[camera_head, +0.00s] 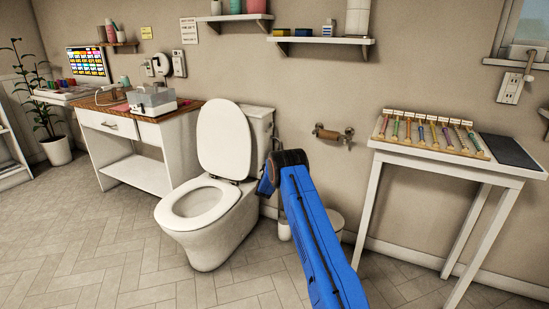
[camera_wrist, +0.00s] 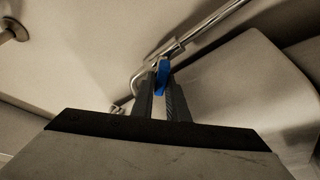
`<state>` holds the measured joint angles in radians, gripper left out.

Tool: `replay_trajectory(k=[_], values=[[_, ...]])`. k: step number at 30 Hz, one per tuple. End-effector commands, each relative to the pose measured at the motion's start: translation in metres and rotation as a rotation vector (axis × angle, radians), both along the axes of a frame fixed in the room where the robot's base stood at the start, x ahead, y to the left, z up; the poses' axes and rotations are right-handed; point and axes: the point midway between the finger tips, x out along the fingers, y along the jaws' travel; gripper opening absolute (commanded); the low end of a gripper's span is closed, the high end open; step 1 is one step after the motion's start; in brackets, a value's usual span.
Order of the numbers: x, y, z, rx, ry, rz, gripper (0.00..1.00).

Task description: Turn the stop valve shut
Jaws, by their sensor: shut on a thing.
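The stop valve's blue handle (camera_wrist: 162,75) shows in the wrist view, upright between the fingertips of my gripper (camera_wrist: 161,88). The two dark fingers are shut on it, one on each side. A shiny metal pipe (camera_wrist: 212,22) runs from beside the handle up to the right and bends down at its lower end. The valve body is mostly hidden behind the fingers. In the head view my blue arm reaches to the right side of the toilet (camera_head: 207,210) and hides the valve and the fingertips.
The toilet tank (camera_head: 262,118) stands close to my wrist. A paper roll holder (camera_head: 333,134) is on the wall to the right. A bin (camera_head: 336,222) stands on the floor behind my arm. A white table (camera_head: 455,163) stands further right. The floor (camera_head: 125,250) at the front left is clear.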

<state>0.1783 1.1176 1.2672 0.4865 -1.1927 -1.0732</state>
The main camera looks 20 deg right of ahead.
Motion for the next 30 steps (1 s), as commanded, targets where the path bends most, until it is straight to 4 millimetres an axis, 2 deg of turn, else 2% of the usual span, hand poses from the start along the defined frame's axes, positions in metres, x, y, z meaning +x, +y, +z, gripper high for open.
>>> replay_trajectory(k=[18, 30], values=[[0.003, 0.003, -0.007, -0.354, 0.455, 0.001, 0.00], [0.003, 0.003, -0.011, -0.505, 0.652, 0.001, 0.00]])
